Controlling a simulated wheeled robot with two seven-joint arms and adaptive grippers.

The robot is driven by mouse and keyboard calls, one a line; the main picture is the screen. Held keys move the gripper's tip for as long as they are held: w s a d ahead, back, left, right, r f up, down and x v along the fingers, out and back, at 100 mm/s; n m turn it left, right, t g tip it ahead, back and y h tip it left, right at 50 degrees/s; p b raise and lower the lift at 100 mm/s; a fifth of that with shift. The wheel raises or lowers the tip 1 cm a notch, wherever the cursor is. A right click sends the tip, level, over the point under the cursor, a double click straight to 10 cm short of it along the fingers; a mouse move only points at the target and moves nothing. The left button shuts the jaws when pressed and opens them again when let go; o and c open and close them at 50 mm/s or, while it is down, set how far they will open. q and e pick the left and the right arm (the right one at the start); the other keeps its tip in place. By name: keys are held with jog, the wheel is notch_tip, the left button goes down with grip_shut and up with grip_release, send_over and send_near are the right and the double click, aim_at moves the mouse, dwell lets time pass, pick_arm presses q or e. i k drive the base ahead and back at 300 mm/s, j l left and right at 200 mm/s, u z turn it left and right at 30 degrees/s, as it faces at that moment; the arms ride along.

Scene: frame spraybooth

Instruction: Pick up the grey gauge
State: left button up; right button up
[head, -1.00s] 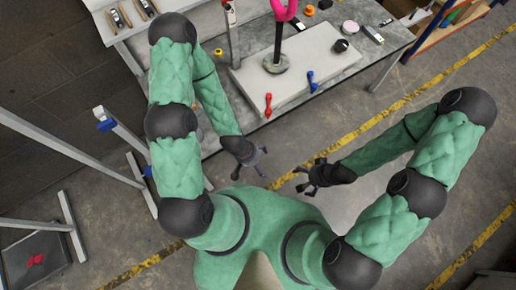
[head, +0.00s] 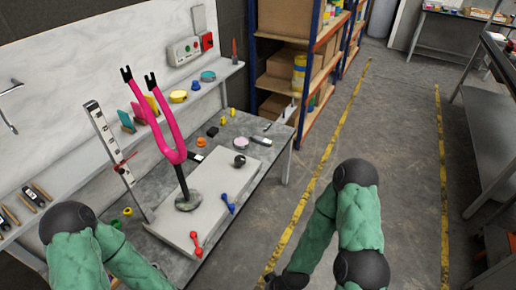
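I cannot tell for sure which thing is the grey gauge. A small flat dark-and-light tool (head: 261,141) lies near the back right edge of the workbench (head: 262,165). A small dark round piece (head: 240,161) sits on the pale board (head: 215,200). Two dark, slim instruments lie on the shelf at the far left, one of them (head: 36,194) closer to the bench. My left arm comes in at the bottom left, and its gripper is out of the picture. My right arm reaches down to the bottom edge; only its dark wrist end shows there, and its fingers are cut off.
A pink fork (head: 168,125) stands upright on a round base on the board. A red piece (head: 196,243) and a blue piece (head: 227,203) lie near its front edge. A measuring post (head: 108,145) stands left of the fork.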

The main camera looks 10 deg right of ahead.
aim_at(263, 141)
jog(key=i+l, duration=1.1)
jog(key=l, duration=0.15)
jog(key=i+l, duration=0.55)
jog(key=i+l+u, duration=0.1)
jog(key=i+l, duration=0.45)
jog(key=l, duration=0.15)
jog(key=u, duration=0.4)
jog(key=l+u, duration=0.15)
jog(key=u, duration=0.25)
jog(key=i+l+u, duration=0.1)
jog(key=u, duration=0.3)
jog(key=l+u, duration=0.1)
jog(key=u, duration=0.3)
jog(key=l+u, duration=0.1)
jog(key=u, duration=0.3)
